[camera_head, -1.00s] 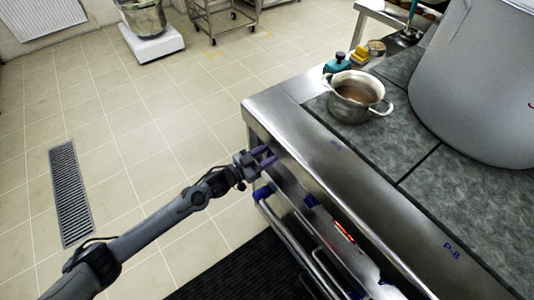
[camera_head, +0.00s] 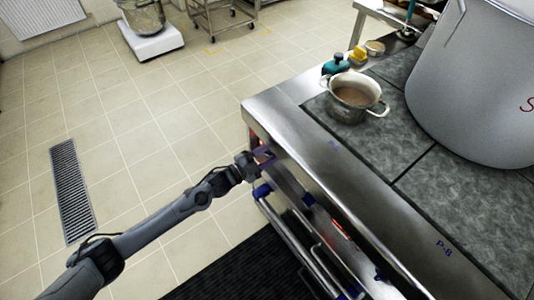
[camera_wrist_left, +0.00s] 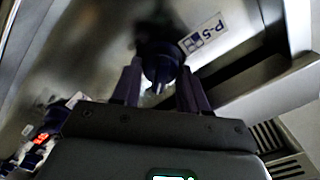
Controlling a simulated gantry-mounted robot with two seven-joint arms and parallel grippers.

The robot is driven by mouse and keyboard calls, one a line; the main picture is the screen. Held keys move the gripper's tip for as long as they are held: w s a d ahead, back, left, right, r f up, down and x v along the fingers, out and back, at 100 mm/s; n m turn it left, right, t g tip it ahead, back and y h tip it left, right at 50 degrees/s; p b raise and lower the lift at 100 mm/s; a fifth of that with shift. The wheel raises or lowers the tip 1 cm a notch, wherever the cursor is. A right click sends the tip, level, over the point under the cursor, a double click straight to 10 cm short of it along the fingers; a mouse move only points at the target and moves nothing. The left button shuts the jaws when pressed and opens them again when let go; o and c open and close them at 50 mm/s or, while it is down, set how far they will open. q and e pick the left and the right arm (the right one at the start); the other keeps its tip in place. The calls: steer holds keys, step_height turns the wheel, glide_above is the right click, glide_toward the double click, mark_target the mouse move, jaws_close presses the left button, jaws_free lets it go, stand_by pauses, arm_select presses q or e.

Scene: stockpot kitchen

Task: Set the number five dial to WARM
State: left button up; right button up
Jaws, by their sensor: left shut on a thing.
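The number five dial (camera_wrist_left: 160,62) is a dark, round knob on the steel front panel in the left wrist view. A "P-5" label (camera_wrist_left: 203,33) with a small blue mark is beside it. My left gripper (camera_wrist_left: 160,88) has one purple finger on each side of the dial and is shut on it. In the head view my left gripper (camera_head: 265,157) is at the left end of the stove front and hides the dial. The dial's setting is too dark to read. My right gripper is not in view.
Other blue dials, such as one (camera_head: 262,191), and oven handles (camera_head: 290,240) run along the stove front. A small pot (camera_head: 350,115) and a large stockpot (camera_head: 475,90) stand on top. A red display (camera_wrist_left: 41,139) glows at lower left.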

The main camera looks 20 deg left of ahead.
arm_select(q)
steer(key=shift+m, duration=0.5)
steer(key=o, duration=1)
steer(key=shift+s, duration=0.1)
steer(key=p+v, duration=0.3)
steer(key=v, duration=0.7)
steer(key=shift+s+a+f, duration=0.1)
steer(key=shift+s+a, duration=0.1)
steer(key=shift+s, duration=0.05)
